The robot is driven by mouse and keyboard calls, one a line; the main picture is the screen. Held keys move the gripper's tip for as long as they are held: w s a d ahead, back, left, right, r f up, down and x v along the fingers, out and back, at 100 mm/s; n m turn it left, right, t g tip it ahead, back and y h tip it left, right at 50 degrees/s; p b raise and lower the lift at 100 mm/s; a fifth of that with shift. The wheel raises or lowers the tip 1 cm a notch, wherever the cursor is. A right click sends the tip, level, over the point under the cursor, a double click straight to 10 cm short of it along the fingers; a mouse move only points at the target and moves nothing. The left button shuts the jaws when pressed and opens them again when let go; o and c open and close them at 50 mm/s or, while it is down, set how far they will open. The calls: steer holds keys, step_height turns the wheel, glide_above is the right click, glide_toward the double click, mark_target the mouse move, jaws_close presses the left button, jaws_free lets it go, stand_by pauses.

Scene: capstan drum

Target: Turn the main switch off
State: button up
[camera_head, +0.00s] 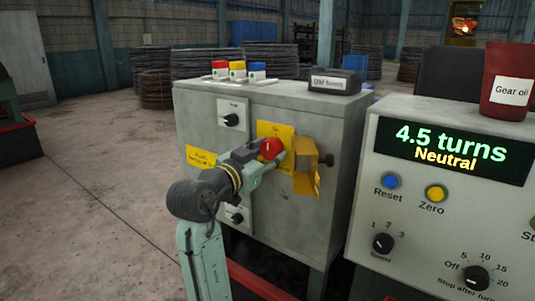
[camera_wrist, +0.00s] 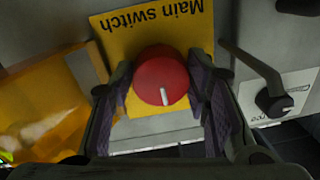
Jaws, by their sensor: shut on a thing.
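The main switch is a red round knob (camera_head: 268,149) with a white mark, on a yellow plate (camera_head: 275,130) on the front of the grey cabinet. In the wrist view the red knob (camera_wrist: 162,76) sits between the two fingers, and its white mark points away from the upside-down words "Main switch". My gripper (camera_head: 268,156) is shut on the knob, with one finger on each side. An open yellow cover (camera_head: 306,168) stands beside the knob, to its right in the head view. It shows at the left in the wrist view (camera_wrist: 45,100).
Black knobs sit on the cabinet (camera_head: 330,115) above and below the switch. A black box (camera_head: 335,81) and coloured pieces (camera_head: 238,70) stand on top. A control panel at the right has a display (camera_head: 450,150) reading "4.5 turns Neutral". A red gear oil can (camera_head: 508,85) stands on it.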

steer(key=shift+r, duration=0.1)
steer(key=n+p, duration=0.4)
steer(key=shift+d+r+p, duration=0.1)
steer(key=shift+r+p, duration=0.1)
steer(key=shift+p, duration=0.15)
steer(key=n+p, duration=0.4)
steer(key=shift+n+g+p, duration=0.35)
steer(key=shift+n+g, duration=0.05)
steer(key=n+p, duration=0.5)
steer(key=shift+r+p, duration=0.15)
steer(key=shift+p, duration=0.2)
steer(key=n+p, duration=0.3)
steer(key=shift+h, duration=0.3)
steer(key=shift+f+n, duration=0.2)
steer(key=shift+n, duration=0.1)
steer(key=o, duration=1.2)
